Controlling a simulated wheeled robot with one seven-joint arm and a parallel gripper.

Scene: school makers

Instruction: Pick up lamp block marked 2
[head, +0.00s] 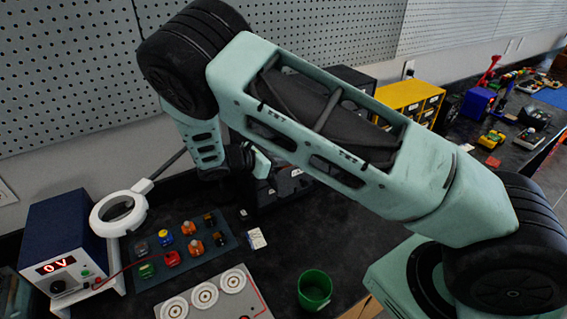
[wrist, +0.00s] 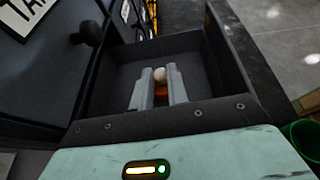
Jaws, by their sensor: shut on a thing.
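My gripper (wrist: 160,90) is shut on a small orange block with a pale round bulb on top, the lamp block (wrist: 160,75). No number can be read on it, so I cannot tell its marking from these views. The gripper is over or in an open dark bin (wrist: 208,52); whether the block touches the bin floor is unclear. In the head view my arm hides the held block.
A dark mat (head: 228,240) holds several coloured blocks. A power supply (head: 62,240), a ring magnifier (head: 107,228), a board with round dials (head: 235,300) and a green cup (head: 315,288) stand nearby. Yellow drawers (head: 408,97) stand behind my arm.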

